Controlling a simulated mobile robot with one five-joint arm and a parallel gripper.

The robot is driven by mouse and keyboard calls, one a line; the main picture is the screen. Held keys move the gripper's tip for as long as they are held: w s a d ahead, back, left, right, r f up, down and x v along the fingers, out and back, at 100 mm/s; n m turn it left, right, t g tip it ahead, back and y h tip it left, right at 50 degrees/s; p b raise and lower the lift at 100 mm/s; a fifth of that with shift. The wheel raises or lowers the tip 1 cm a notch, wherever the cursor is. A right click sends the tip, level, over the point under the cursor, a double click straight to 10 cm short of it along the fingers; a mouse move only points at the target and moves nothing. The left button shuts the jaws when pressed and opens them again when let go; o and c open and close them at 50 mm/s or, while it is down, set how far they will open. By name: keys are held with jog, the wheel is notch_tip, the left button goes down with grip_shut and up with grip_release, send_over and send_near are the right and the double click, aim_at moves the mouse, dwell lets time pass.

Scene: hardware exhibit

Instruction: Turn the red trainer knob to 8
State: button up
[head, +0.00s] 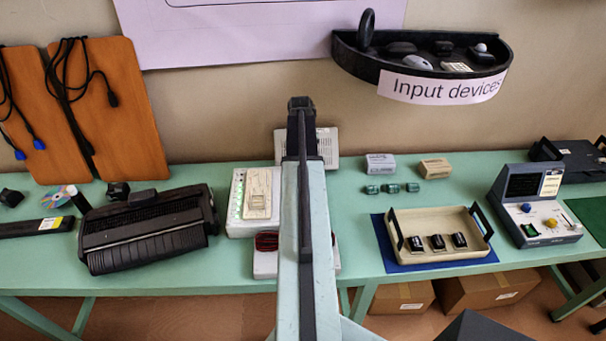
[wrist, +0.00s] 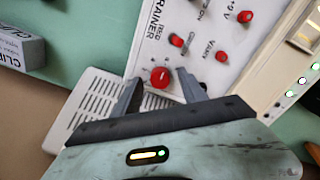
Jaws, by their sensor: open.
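The white trainer panel (wrist: 142,48) shows in the wrist view, tilted, with the word TRAINER along its edge. A round red knob (wrist: 160,77) with a pale pointer mark sits near its lower end; the scale numbers around it are too small to read. My gripper (wrist: 159,82) is open, with one finger on each side of this knob; I cannot tell whether the fingers touch it. In the head view my gripper (head: 301,106) is at the far end of my raised arm, which hides the trainer's knobs.
Other red controls (wrist: 221,56) stand on the panel. A pale vented device (wrist: 93,103) lies beside the trainer. A white box with green lights (head: 237,200) is left of my arm. A cream tray (head: 420,258) and a blue-grey console (head: 548,240) stand to the right.

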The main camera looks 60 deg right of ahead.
jog(key=shift+f, duration=0.25)
grip_shut()
jog(key=shift+m, duration=0.3)
jog(key=m, duration=0.4)
jog(key=shift+m, duration=2.1)
grip_release()
